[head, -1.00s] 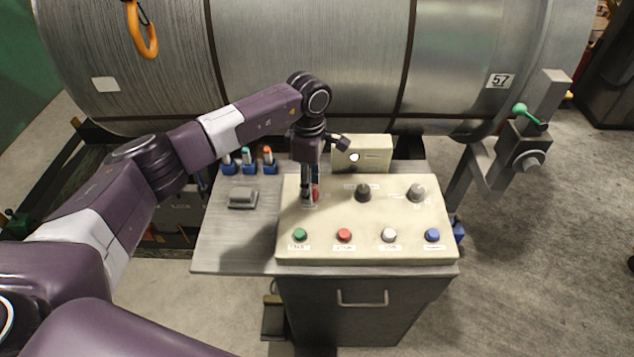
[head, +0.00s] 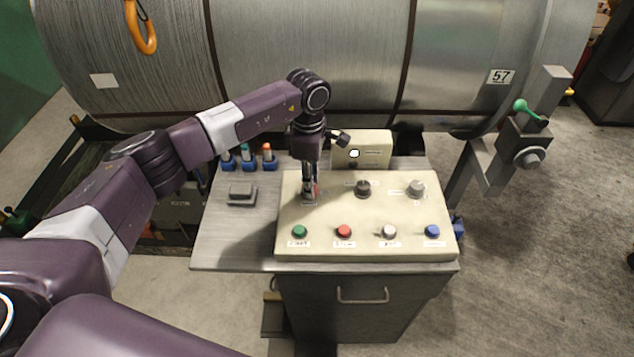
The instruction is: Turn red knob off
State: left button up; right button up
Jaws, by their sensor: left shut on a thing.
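The red knob (head: 315,188) sits at the upper left of the cream control panel (head: 375,212). Only a small red part of it shows behind the fingers. My left gripper (head: 309,194) points down over the knob and is shut on it. The fingers hide most of the knob, so its turn angle cannot be read. A black knob (head: 363,188) and a grey knob (head: 416,188) stand to its right in the same row. My right gripper is not in view.
Green (head: 300,231), red (head: 344,231), white (head: 389,231) and blue (head: 432,231) buttons line the panel's front. A small cream box (head: 372,147) stands behind it. A grey block (head: 242,193) and blue holders (head: 246,166) lie left. A large metal coil (head: 300,60) is behind.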

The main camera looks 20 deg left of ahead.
pick_arm(q)
jog(key=n+b, duration=0.2)
jog(key=n, duration=0.1)
jog(key=shift+f+n, duration=0.1)
jog(key=shift+n, duration=0.2)
jog(key=n+b, duration=0.2)
jog(key=n, duration=0.2)
jog(key=shift+n+b, duration=0.3)
jog(key=shift+b, duration=0.05)
jog(key=n+b, duration=0.1)
jog(key=n, duration=0.3)
jog(key=shift+a+n+b, duration=0.1)
jog(key=shift+n+b, duration=0.8)
jog(key=shift+n, duration=1.6)
jog(key=o, duration=1.2)
jog(key=shift+c, duration=0.2)
